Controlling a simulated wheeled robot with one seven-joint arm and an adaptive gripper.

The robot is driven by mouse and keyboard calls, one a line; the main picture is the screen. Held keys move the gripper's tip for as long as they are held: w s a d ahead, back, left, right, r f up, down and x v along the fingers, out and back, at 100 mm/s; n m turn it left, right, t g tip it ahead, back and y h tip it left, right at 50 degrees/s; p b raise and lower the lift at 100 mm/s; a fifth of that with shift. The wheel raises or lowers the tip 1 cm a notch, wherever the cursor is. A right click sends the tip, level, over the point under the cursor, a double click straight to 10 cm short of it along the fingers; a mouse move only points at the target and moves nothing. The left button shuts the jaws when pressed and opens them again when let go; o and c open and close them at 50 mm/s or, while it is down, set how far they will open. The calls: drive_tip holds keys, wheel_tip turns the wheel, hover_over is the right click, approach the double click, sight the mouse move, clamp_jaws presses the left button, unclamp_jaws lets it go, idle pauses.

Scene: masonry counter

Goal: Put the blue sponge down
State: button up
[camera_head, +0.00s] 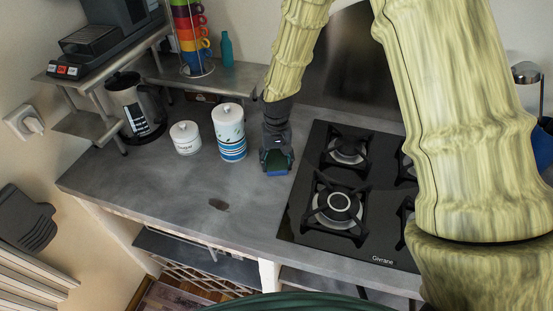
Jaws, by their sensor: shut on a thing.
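The blue sponge (277,173) shows as a small blue strip at the lower end of my gripper (276,164). My gripper is dark, points down toward the grey counter and is shut on the sponge. Most of the sponge is hidden by the gripper. I cannot tell whether the sponge touches the counter (160,190) or is held just above it. The gripper is right of the blue-and-white canister (229,132) and left of the black gas hob (350,185).
A white sugar pot (185,138) and a glass-and-metal jug (136,105) stand further left. A metal shelf (225,78) at the back carries stacked coloured cups (190,40) and a teal bottle (226,48).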

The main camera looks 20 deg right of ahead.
sight(276, 159)
drive_tip(key=shift+s+f, duration=0.1)
drive_tip(key=shift+f, duration=0.2)
drive_tip(key=o, duration=0.8)
drive_tip(key=shift+f, duration=0.15)
wheel_tip(276, 159, up, 13)
drive_tip(key=b, duration=0.3)
idle(0.7)
